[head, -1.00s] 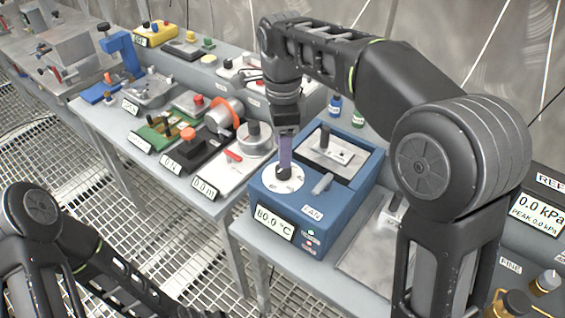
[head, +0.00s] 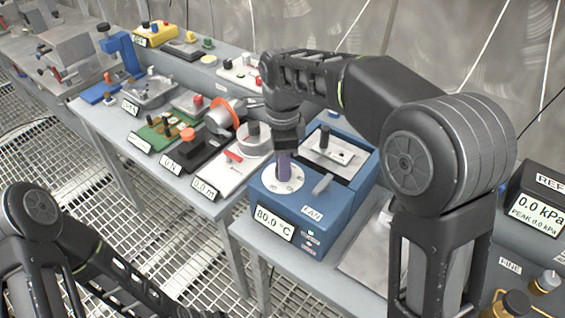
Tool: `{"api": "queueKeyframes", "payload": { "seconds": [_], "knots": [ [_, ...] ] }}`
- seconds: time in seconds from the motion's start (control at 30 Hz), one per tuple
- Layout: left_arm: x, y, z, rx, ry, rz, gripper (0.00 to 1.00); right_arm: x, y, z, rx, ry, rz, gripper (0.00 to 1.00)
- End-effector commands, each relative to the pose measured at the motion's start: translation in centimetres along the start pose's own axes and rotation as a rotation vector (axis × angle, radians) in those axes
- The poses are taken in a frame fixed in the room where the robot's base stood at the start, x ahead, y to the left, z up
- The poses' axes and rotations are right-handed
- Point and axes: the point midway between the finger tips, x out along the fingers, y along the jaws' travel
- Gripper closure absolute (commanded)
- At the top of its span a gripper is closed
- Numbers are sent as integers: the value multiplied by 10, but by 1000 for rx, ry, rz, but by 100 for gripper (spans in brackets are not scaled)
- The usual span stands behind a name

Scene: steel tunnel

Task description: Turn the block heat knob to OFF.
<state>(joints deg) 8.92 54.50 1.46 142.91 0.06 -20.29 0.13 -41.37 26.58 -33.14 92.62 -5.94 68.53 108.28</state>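The blue block heater (head: 318,222) stands on the grey bench, and its display (head: 274,223) reads 80.0 °C. A round white dial (head: 268,183) is on its top at the left. The block heat knob at the dial's middle is now hidden behind my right gripper. My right gripper (head: 284,172) points down onto the dial, its purple finger over the knob's place. I cannot tell whether its fingers are open or closed on the knob. My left arm shows at the lower left, but its gripper is out of view.
The heater also carries a FAN lever (head: 322,184) and a silver plate with a black knob (head: 324,138). To the left is a white-based device (head: 228,172) with a red lever. A pressure display (head: 538,212) reads 0.0 kPa at the right.

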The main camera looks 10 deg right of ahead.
Motion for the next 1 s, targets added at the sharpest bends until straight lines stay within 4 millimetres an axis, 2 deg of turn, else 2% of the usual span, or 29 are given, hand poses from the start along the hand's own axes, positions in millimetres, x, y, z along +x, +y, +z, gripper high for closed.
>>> {"api": "queueKeyframes", "payload": {
  "seconds": [0.03, 0.4, 0.77, 1.0],
  "knots": [
    [0, 0, 0, 0, 0, 0, 64, 0, 0, 0, 0, 0, 0, 72],
    [0, 0, 0, 0, 0, 0, 64, 0, 0, 0, 0, 0, 0, 100],
    [-1, 0, 0, 0, 0, 0, 64, -1, 0, 0, -23, -1, 0, 100],
    [-4, 1, 0, -1, -1, -1, 64, -1, 0, 0, -112, 0, 0, 100]
  ]
}}
